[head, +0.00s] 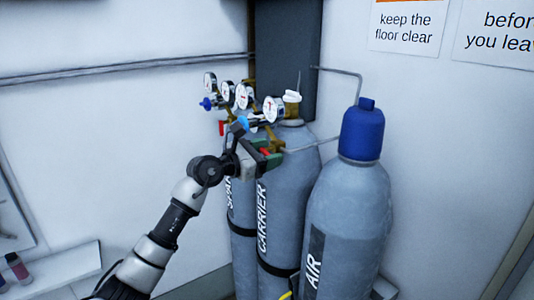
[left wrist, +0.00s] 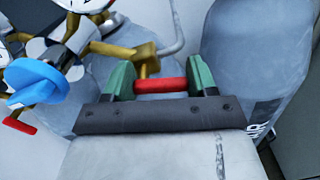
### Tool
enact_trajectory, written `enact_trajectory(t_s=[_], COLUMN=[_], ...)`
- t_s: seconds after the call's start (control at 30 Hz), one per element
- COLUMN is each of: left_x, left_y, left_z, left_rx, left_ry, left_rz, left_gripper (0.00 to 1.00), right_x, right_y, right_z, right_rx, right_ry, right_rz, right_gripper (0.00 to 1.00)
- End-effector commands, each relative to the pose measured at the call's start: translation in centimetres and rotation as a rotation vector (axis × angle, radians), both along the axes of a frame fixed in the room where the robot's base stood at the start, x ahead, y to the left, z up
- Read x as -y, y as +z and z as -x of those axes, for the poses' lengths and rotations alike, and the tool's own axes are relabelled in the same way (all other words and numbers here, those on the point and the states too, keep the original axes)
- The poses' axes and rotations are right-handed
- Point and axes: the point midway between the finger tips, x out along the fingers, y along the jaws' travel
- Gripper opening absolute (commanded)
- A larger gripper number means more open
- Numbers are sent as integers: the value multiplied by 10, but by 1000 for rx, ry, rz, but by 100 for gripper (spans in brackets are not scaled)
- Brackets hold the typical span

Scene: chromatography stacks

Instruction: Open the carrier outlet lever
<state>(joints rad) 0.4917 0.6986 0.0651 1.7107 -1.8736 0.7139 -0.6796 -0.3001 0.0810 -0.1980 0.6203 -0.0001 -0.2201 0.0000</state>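The carrier cylinder (head: 290,205) is grey and labelled CARRIER, with a brass regulator, round gauges (head: 272,109) and a blue knob (head: 243,123) on top. The carrier outlet lever is a short red bar (left wrist: 160,85) on a brass fitting (left wrist: 144,58). It lies crosswise between the green fingers of my left gripper (head: 264,154), close to the palm. The fingers stand wide apart, one at each end of the bar; whether they touch it is unclear. In the head view, the gripper partly hides the lever. My right gripper is out of view.
The AIR cylinder (head: 348,215) with a blue cap (head: 362,132) stands close on the right. Another cylinder (head: 243,250) with a red lever (head: 221,128) stands on the left. Thin pipes (head: 340,73) run to the wall behind. Open space lies left of the cylinders.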

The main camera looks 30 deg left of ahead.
Motion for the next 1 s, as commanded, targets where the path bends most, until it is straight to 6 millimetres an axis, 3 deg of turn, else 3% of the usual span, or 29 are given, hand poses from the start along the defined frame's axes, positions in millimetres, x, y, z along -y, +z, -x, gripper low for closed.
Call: enact_trajectory(t_s=[0.03, 0.1, 0.43, 0.77, 0.8, 0.97, 1.0], left_x=[0, 0, 0, -1, -1, -1, -1], left_y=[0, 0, 7, 5, 5, 5, 5], left_z=[0, 0, 0, 0, 0, 0, 0], left_rx=[0, -1, -89, -105, -105, -105, -104], left_ry=[0, 0, 0, -1, -1, 0, 0], left_rz=[0, 0, 204, 254, 254, 253, 252], left_gripper=[45, 34, 34, 34, 59, 83, 83], right_x=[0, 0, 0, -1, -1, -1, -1], right_y=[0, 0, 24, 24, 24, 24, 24], right_z=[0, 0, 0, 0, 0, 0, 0], right_rx=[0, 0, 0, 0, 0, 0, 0], right_ry=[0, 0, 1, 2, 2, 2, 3], right_rz=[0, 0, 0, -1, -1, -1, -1], right_gripper=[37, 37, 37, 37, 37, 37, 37])
